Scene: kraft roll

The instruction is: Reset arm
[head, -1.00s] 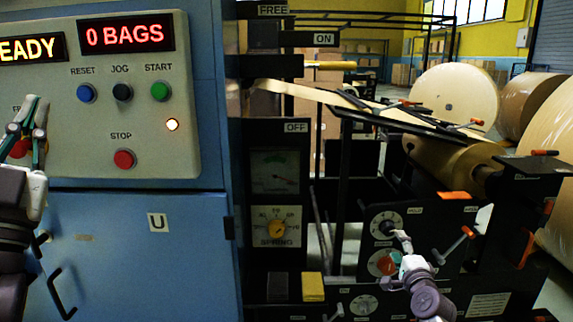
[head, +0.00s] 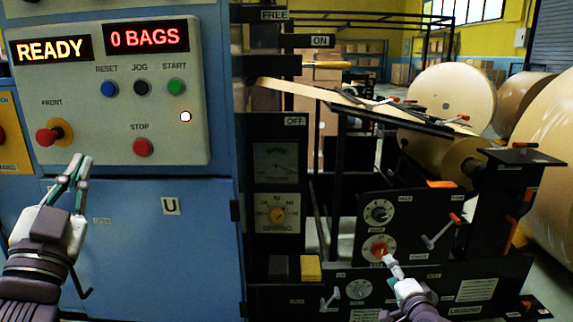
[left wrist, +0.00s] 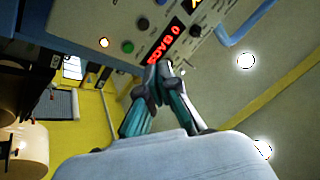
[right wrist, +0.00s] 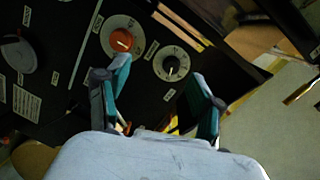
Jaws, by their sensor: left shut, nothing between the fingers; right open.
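My left gripper (head: 78,168) is shut and empty in front of the blue cabinet, just below the grey control panel (head: 60,105). It also shows in the left wrist view (left wrist: 160,72), with the panel's red display behind it. My right gripper (head: 388,260) is open near the red-centred dial (head: 379,249) on the black machine. In the right wrist view its fingers (right wrist: 160,85) are apart with nothing between them.
A black dial (head: 379,212) sits above the red-centred one. An orange-tipped lever (head: 443,230) is to the right. A yellow block (head: 311,267) is on the lower ledge. Large paper rolls (head: 452,105) stand at the right behind the machine.

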